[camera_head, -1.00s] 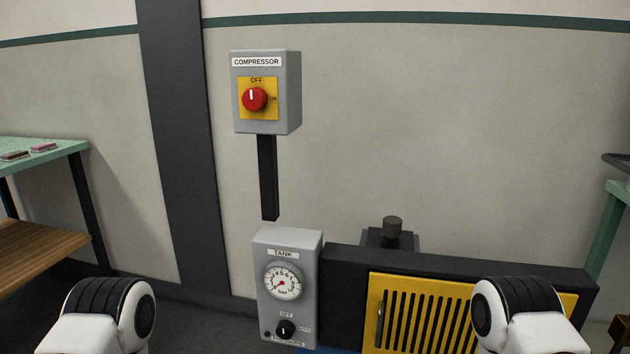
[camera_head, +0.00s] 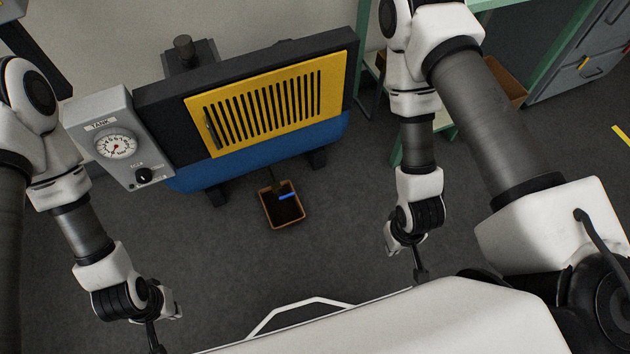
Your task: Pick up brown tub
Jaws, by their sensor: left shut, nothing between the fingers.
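A small brown tub (camera_head: 285,226) stands on the dark floor in front of the compressor. Its inside is dark and holds a blue-handled item (camera_head: 287,196). My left gripper (camera_head: 155,342) points down at the lower left, away from the tub. It is shut and empty, and its tips run close to the bottom edge of the view. My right gripper (camera_head: 421,276) hangs to the right of the tub, clear of it. It is small and dark, and I cannot tell whether it is open.
The compressor with a yellow grille (camera_head: 270,103) and blue tank (camera_head: 262,152) stands just behind the tub. A grey gauge box (camera_head: 118,140) is at its left. A green-framed table (camera_head: 397,150) is at the right, with a brown bin (camera_head: 507,82) partly behind my arm. Open floor surrounds the tub's front.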

